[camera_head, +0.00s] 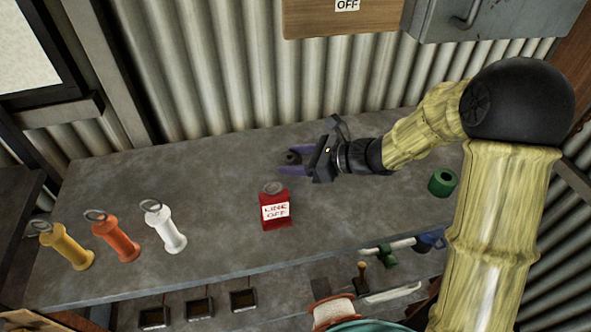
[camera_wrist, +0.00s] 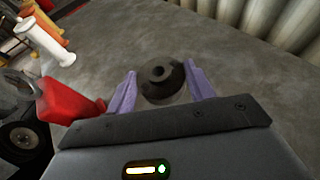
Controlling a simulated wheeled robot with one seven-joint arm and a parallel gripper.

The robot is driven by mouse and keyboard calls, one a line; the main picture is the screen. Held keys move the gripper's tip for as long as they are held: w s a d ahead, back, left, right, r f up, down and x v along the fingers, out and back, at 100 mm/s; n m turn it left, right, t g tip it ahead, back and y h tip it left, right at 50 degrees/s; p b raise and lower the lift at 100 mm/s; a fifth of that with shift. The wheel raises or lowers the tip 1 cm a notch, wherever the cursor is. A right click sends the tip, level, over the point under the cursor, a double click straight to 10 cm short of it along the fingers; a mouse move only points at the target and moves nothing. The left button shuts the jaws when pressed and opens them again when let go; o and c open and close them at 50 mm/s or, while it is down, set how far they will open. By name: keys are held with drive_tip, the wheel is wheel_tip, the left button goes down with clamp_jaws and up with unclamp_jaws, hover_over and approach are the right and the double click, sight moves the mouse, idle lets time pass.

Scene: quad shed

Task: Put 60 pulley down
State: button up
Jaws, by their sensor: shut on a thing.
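My gripper (camera_head: 296,163) reaches in from the right over the grey bench (camera_head: 215,180), near its back. Its purple fingers are shut on a small dark round pulley (camera_head: 292,157). In the wrist view the pulley (camera_wrist: 162,82) sits between the two fingertips, with a raised hub on its top and a paler lower part. I cannot tell whether its underside touches the bench. Any "60" marking is too small to see.
Yellow (camera_head: 66,247), orange (camera_head: 116,241) and white (camera_head: 164,229) handles lie at the left. A green cylinder (camera_head: 442,181) stands at the right. The bench left of my gripper is clear.

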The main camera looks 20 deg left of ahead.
sight(296, 179)
drive_tip(key=shift+w+f+p, duration=0.1)
drive_tip(key=shift+f+p, duration=0.6)
drive_tip(key=shift+f, duration=1.4)
drive_tip(key=shift+f, duration=0.1)
drive_tip(key=o, duration=1.1)
drive_tip(key=shift+c, duration=0.2)
